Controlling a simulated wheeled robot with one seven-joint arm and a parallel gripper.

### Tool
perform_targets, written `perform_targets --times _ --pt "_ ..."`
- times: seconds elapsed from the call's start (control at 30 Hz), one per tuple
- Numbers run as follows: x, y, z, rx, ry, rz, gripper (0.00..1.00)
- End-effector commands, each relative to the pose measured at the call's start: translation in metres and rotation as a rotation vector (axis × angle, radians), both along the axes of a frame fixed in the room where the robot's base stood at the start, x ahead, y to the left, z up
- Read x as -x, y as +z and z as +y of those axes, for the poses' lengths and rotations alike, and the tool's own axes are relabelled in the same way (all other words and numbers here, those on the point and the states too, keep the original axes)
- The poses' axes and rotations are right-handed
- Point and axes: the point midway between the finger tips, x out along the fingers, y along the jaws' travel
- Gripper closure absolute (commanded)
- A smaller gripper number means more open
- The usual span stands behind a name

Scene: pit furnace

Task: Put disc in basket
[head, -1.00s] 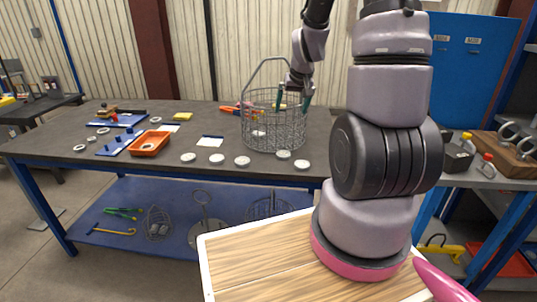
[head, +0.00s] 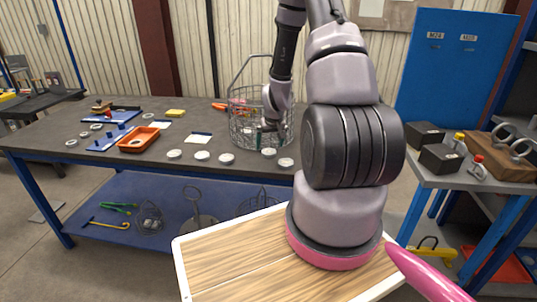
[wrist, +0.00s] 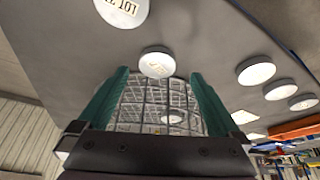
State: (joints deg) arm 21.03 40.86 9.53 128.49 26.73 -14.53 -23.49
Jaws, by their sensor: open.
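The wire basket (head: 240,103) with its tall handle stands on the dark table. A white disc lies inside it, seen through the mesh in the wrist view (wrist: 172,117). Outside, several round white discs lie in a row along the table's front. One disc (head: 269,153) lies close in front of the basket, with another disc (head: 286,162) to its right. My gripper (head: 270,139) is low at the basket's front, just above the nearer disc. In the wrist view my gripper (wrist: 160,74) is open, its teal fingers spread either side of a disc (wrist: 157,62), with nothing held.
More discs (head: 202,155) lie to the left on the table. An orange tray (head: 138,140), blue trays and a yellow block (head: 175,113) are further left. A side bench with black boxes (head: 440,158) stands at the right.

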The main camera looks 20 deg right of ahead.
Motion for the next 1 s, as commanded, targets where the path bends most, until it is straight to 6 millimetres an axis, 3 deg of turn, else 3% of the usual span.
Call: perform_targets --times 0.3,0.6,0.87,1.0 --pt "-0.016 -0.039 -0.007 -0.002 -0.001 0.003 0.0" --pt "-0.018 -0.042 -0.007 -0.001 -0.001 0.001 0.0" --pt "-0.018 -0.042 -0.007 -0.001 -0.001 0.001 0.99" --pt "-0.018 -0.042 -0.007 0.0 -0.001 0.0 1.0"
